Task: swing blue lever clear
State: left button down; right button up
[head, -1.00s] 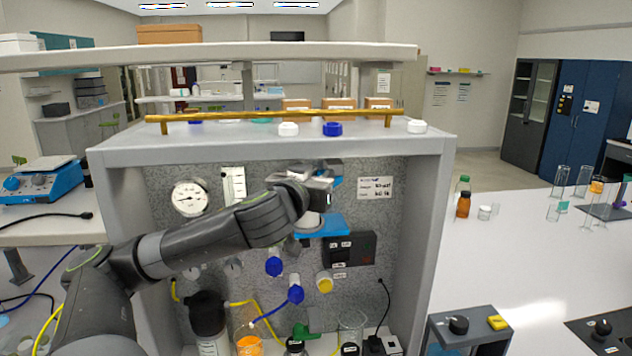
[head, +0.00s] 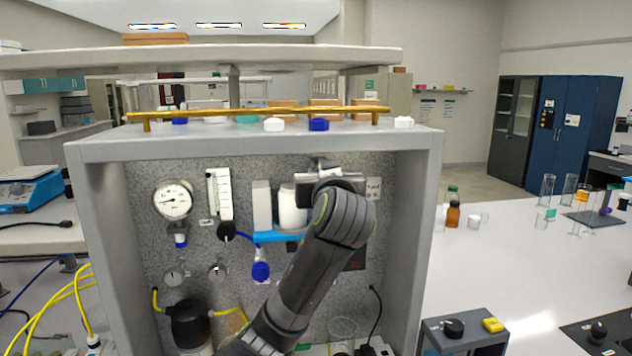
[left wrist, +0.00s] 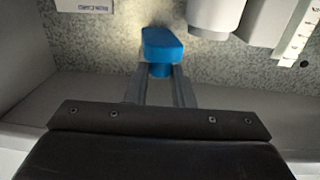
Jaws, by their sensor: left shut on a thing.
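In the left wrist view, the blue lever (left wrist: 162,44) has a rounded blue handle with a short stem below it. The two fingers of my left gripper (left wrist: 160,84) stand on either side of that stem, shut on it. In the head view, my left gripper (head: 322,172) is high at the right part of the rig's back panel, and the lever is hidden behind it and the wrist. A white cylinder (head: 292,208) stands just left of the gripper, above a blue bracket (head: 275,238). My right gripper is not in view.
The grey rig frame (head: 418,190) has a side wall close to the right of my arm. A round gauge (head: 173,200) and a flow meter (head: 220,192) are on the panel's left. A dark bottle (head: 190,325) stands below. A gold rail (head: 260,112) runs along the top.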

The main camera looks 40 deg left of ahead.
pick_arm(q)
jog(key=shift+w+d+r+n+g+y+b, duration=0.1)
jog(key=shift+w+d+n+g+y+b, duration=0.5)
jog(key=shift+n+g, duration=1.5)
jog(key=shift+w+d+n+g+y+b, duration=0.1)
jog(key=shift+w+n+g+y+b, duration=1)
jog(key=shift+g, duration=1.8)
jog(key=shift+w+d+r+n+g+y+b, duration=0.1)
jog(key=shift+w+d+n+g+y+b, duration=0.55)
jog(key=shift+n+g, duration=1.55)
jog(key=shift+w+a+g+h, duration=0.3)
jog(key=shift+w+g+h, duration=0.05)
jog(key=shift+g, duration=0.05)
jog(key=c, duration=1.6)
grip_release()
jog(key=o, duration=0.3)
jog(key=shift+a+f, duration=0.15)
jog(key=shift+o, duration=0.2)
